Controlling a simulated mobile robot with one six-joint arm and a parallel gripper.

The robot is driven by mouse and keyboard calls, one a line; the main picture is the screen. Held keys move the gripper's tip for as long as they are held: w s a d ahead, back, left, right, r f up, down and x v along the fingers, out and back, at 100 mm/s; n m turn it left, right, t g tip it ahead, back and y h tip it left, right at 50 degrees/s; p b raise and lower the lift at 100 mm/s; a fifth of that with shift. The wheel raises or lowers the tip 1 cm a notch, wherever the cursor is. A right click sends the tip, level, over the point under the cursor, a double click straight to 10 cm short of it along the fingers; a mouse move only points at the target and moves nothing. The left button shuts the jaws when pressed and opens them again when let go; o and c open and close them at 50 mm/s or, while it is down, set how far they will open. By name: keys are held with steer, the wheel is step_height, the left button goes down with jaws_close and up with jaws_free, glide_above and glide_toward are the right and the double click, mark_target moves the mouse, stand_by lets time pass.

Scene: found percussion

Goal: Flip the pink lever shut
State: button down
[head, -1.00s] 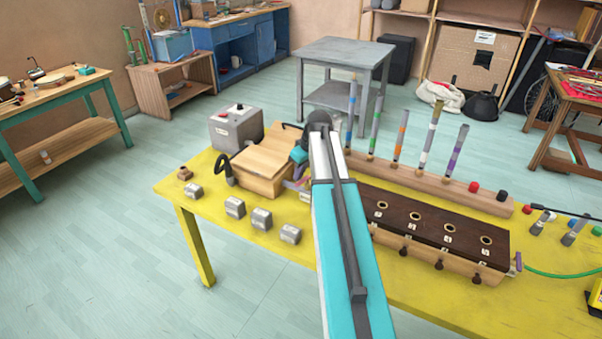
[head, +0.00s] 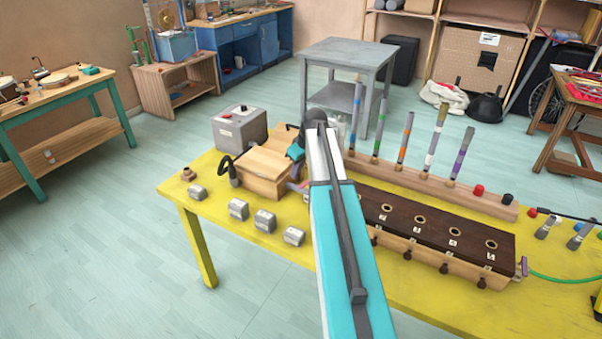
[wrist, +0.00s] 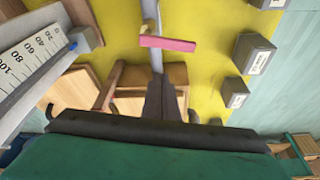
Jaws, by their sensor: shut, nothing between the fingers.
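The pink lever (wrist: 168,44) shows in the wrist view as a flat bar lying across a grey pipe (wrist: 150,12), above the yellow table. My gripper (wrist: 158,80) is shut and empty, its fingertips just below the lever in the picture, with a small gap between them in the image. I cannot tell the true distance in depth. In the head view my own arm hides the gripper's fingertips and most of the lever's surroundings. That view shows my wrist over the table, beside the wooden box (head: 262,175).
Several grey weights (head: 238,209) stand along the front edge of the yellow table (head: 182,205). A grey machine (head: 240,127) stands behind the wooden box. A dark-topped block with holes (head: 440,229) lies to the right. A numbered scale (wrist: 35,55) is at left in the wrist view.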

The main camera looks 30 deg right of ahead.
steer(key=shift+w+r, duration=0.1)
steer(key=shift+r, duration=0.15)
steer(key=b+v, duration=0.2)
steer(key=v, duration=0.7)
steer(key=shift+s+r, duration=0.2)
steer(key=shift+r, duration=0.1)
